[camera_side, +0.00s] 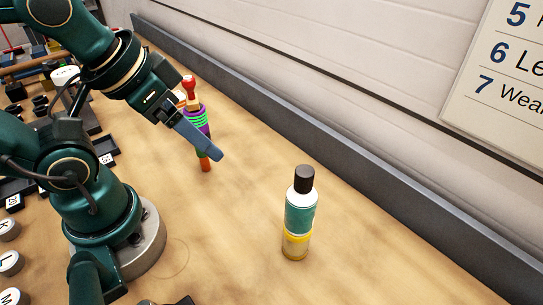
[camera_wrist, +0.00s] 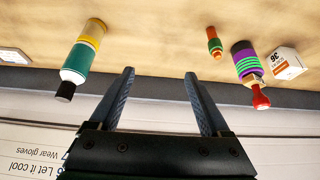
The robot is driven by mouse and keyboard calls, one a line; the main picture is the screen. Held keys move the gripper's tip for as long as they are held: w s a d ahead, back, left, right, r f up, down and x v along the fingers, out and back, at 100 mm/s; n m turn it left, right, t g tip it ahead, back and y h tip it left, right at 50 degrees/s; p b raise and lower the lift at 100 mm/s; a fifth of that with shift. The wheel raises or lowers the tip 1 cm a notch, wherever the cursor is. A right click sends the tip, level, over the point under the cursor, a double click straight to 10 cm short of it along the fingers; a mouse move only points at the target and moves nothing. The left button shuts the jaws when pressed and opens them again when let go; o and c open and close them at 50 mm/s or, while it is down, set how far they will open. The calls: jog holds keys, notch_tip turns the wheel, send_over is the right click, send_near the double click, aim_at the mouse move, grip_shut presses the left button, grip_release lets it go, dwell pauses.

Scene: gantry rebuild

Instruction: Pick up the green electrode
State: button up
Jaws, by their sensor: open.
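A short orange rod with a green band (camera_wrist: 214,42) stands on the table in the wrist view, right of centre. It is the nearest match to a green electrode, but I cannot tell for sure. In the side view its orange lower part (camera_side: 205,165) shows below my gripper's finger, which hides the rest. Behind it is a purple cylinder with green stripes (camera_wrist: 244,64) and a red-topped piece (camera_wrist: 261,97). My gripper (camera_wrist: 159,73) is open and empty, with both fingers apart. In the side view my gripper (camera_side: 216,154) points down to the right, with the fingers overlapping.
A green-and-white bottle with a black cap and yellow base (camera_side: 298,216) stands alone at the front right. A white box marked 36 (camera_wrist: 287,63) is beside the purple cylinder. A grey rail (camera_side: 340,152) runs along the wall. The table between bottle and rod is clear.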

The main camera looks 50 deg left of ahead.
jog(key=shift+c, duration=1.1)
jog(key=s+a+f+m+g+y, duration=0.1)
jog(key=a+f+m+g+y, duration=0.4)
jog(key=a+m+y, duration=0.4)
jog(key=w+f+m+t+y, duration=0.1)
jog(key=f+m, duration=0.1)
jog(key=m, duration=0.2)
jog(key=w+f+m+t+y, duration=0.1)
jog(key=w+f+m+t, duration=0.1)
jog(key=m, duration=0.2)
jog(key=w+f+m+t+y, duration=0.1)
jog(key=w+f+m, duration=0.1)
jog(key=m, duration=0.2)
jog(key=shift+w+a, duration=0.2)
jog(key=shift+a, duration=0.15)
jog(key=shift+s+d+f+m+t, duration=0.25)
jog(key=shift+f+m, duration=0.25)
jog(key=shift+m, duration=0.3)
jog(key=shift+y, duration=0.3)
jog(key=shift+x, duration=2.55)
